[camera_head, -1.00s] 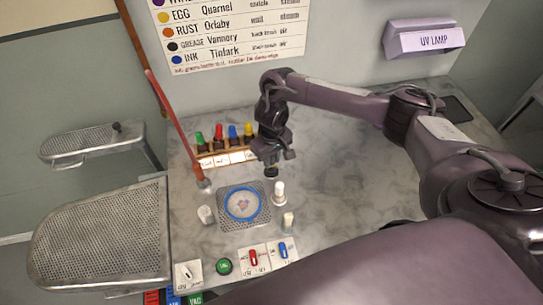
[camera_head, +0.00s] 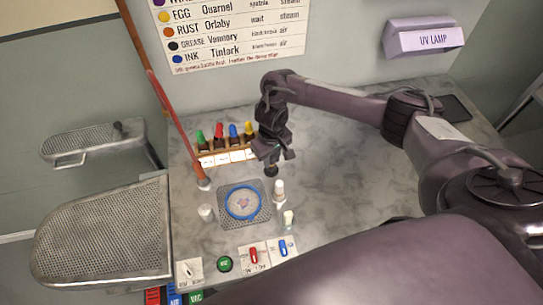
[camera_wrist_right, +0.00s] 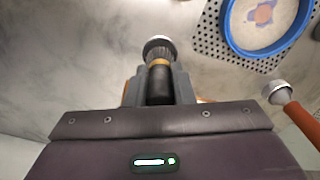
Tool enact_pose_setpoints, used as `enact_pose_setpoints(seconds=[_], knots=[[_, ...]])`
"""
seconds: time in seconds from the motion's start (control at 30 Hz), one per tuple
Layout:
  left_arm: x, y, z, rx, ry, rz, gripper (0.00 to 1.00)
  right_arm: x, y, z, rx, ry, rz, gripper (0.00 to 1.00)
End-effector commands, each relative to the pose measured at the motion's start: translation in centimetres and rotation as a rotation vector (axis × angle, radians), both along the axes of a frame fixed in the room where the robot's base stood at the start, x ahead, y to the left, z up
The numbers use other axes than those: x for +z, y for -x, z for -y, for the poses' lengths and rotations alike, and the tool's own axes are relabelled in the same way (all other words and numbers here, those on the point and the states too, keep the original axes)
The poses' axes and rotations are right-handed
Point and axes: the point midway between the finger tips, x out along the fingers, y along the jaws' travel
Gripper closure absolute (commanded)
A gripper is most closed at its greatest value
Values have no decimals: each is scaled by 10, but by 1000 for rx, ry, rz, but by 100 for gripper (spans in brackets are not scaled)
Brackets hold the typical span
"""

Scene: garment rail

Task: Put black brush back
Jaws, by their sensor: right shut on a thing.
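My right gripper (camera_head: 268,158) is shut on the black brush (camera_wrist_right: 158,80), above the table just right of the bottle rack. In the right wrist view the brush's dark handle sits between the fingers, with an orange-brown band and a pale-tipped round head beyond them. In the head view its dark lower end (camera_head: 271,171) shows below the fingers; the rest is hidden by the gripper. My left gripper is not in view.
A blue hoop (camera_head: 227,210) lies on a perforated plate (camera_head: 262,217). A white-topped bottle (camera_head: 279,192) and small pale items stand around it. A red rod (camera_head: 176,122) leans at the left. Switches (camera_head: 254,257) line the front edge.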

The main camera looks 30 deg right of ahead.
Motion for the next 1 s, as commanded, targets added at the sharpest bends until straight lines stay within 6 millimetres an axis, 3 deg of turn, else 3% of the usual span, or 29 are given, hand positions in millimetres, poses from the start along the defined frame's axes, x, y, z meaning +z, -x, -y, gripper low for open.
enact_pose_setpoints(seconds=[1.0], knots=[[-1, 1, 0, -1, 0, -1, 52, -10, -1, 0, 0, 1, 1, 100]])
